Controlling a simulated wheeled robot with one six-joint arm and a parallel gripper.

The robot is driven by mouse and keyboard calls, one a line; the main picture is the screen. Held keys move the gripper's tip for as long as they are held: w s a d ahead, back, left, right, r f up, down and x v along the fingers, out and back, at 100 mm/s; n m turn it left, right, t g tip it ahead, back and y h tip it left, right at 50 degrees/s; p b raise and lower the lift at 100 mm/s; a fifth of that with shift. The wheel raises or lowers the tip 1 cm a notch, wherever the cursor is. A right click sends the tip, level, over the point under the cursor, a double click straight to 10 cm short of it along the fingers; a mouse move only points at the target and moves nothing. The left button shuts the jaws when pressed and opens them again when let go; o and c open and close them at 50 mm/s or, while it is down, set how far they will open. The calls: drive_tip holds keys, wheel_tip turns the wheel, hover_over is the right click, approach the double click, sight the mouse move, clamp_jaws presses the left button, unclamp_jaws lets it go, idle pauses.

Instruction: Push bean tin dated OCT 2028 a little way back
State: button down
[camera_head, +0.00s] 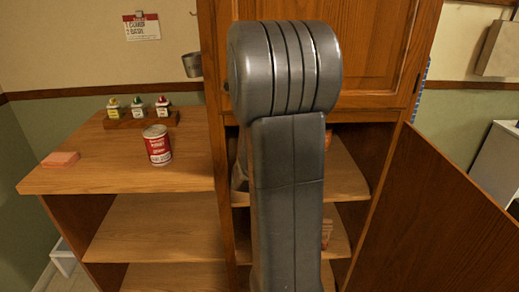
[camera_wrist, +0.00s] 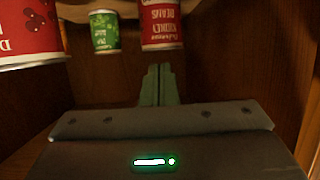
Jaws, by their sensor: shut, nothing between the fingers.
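In the wrist view, which shows the labels upside down, a red tin lettered kidney beans (camera_wrist: 161,24) is near the top middle. A green tin (camera_wrist: 104,32) is to its left, and a larger-looking red tin or box (camera_wrist: 28,32) is cut off at the left edge. No date is readable, so I cannot tell which one reads OCT 2028. My gripper (camera_wrist: 160,70) is shut and empty, its fingers pointing toward the kidney beans tin, with a visible gap in the picture. My arm hides most of the cupboard inside in the head view.
Dark wooden cupboard walls (camera_wrist: 235,55) lie close around my gripper. In the head view, an open cupboard door (camera_head: 440,215) stands at right. Another red tin (camera_head: 157,146), a pink sponge (camera_head: 61,158) and several small bottles in a wooden rack (camera_head: 142,121) are on the left counter (camera_head: 110,180).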

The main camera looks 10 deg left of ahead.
drive_tip(key=w+a, duration=0.1)
drive_tip(key=w, duration=0.2)
drive_tip(key=w+a+p, duration=0.1)
drive_tip(key=w, duration=0.3)
drive_tip(key=w+a+p, duration=0.1)
drive_tip(key=w+a, duration=0.1)
drive_tip(key=w, duration=0.1)
drive_tip(key=shift+w, duration=0.4)
drive_tip(key=shift+w+a+f+b, duration=0.1)
drive_tip(key=shift+w+f+b, duration=0.2)
drive_tip(key=shift+f, duration=0.45)
drive_tip(key=shift+s, duration=0.1)
